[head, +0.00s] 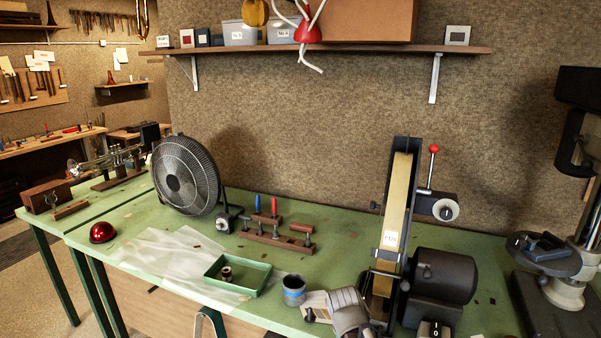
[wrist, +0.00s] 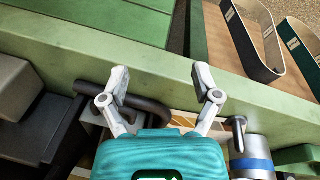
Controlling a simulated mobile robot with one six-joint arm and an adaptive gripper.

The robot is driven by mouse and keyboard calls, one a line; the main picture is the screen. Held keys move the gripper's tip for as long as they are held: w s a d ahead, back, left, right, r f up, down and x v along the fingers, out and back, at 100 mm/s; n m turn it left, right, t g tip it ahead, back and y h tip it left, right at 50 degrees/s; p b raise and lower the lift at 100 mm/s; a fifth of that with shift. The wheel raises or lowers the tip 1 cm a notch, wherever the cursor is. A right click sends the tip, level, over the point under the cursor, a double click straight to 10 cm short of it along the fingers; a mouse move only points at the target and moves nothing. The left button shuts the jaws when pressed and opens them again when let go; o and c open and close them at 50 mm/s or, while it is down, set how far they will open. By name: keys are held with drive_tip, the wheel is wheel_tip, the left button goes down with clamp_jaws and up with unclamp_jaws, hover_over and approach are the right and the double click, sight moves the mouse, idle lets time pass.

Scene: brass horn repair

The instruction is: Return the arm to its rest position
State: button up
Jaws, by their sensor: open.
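My gripper (wrist: 161,90) shows in the wrist view, with a teal body and two pale grey fingers spread wide apart. Nothing is held between the fingers. A green beam or bench edge (wrist: 160,72) runs across the picture behind the fingertips, and a dark bar (wrist: 148,108) shows below it between the fingers. I cannot tell whether the fingers touch either one. In the head view I cannot make out my gripper clearly. How far the arm is from its rest position cannot be told.
The green bench carries a fan (head: 186,176), a green tray (head: 258,279), a red dome (head: 102,232), a blue-banded cup (head: 293,291) and a belt sander (head: 395,215). A drill press (head: 560,262) stands at the right. A shelf (head: 335,49) hangs above.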

drive_tip(key=shift+s+d+r+n+g+y+p, duration=0.15)
drive_tip(key=shift+s+d+y, duration=0.2)
drive_tip(key=shift+s+d, duration=0.25)
drive_tip(key=shift+s+d+n+g+y+p, duration=0.1)
drive_tip(key=shift+s+d+g+y, duration=0.15)
drive_tip(key=shift+s+d, duration=0.4)
drive_tip(key=shift+s+d+r+n+g+y+p, duration=0.15)
drive_tip(key=shift+s+d+y, duration=0.2)
drive_tip(key=shift+d, duration=0.5)
